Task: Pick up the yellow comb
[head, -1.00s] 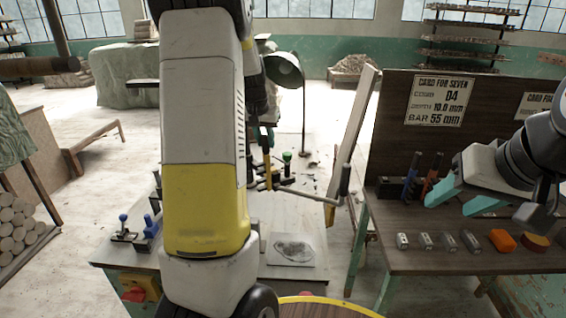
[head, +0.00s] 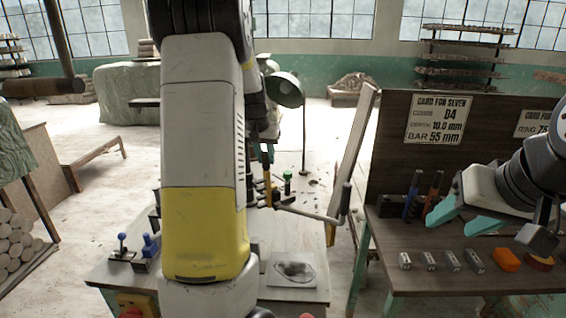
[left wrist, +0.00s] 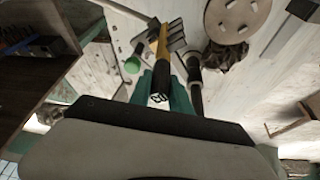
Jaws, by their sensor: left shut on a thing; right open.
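The yellow comb (head: 267,190) hangs from my left gripper (head: 265,157) above the far part of the work table. My left arm covers much of the table in the head view. My right gripper (head: 452,222) is open and empty above the dark bench at the right.
A green-topped tool (head: 287,180) stands beside the comb. A grey slab (head: 291,270) lies on the near table (head: 270,295). Metal blocks (head: 430,261) and an orange block (head: 506,260) lie on the dark bench (head: 400,284).

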